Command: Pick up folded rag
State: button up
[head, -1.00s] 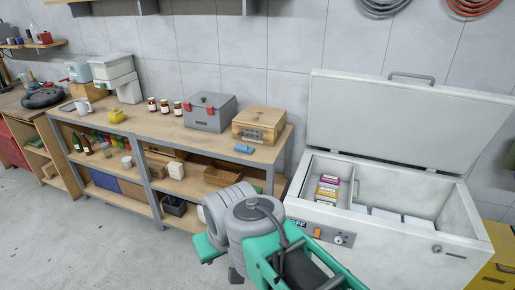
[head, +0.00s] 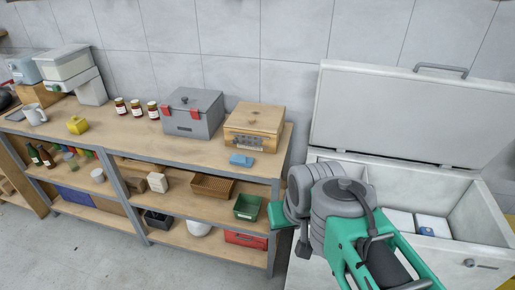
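A small blue folded rag (head: 241,159) lies on the workbench top (head: 190,150), near its front edge and in front of a wooden box. Nothing covers it. My arm reaches in from the lower right. Its green end part, at my gripper (head: 279,214), is to the right of and lower in the picture than the rag, apart from it. The fingers cannot be made out, so whether they are open or shut does not show.
Behind the rag stand the wooden box (head: 254,126) and a grey metal box (head: 192,111). Jars (head: 136,108) and a yellow item (head: 77,125) are further left. An open chest freezer (head: 470,212) is on the right. Bare bench top lies left of the rag.

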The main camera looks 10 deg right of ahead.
aim_at(242, 160)
jog(key=u, duration=0.45)
jog(key=i, duration=1)
jog(key=u, duration=0.8)
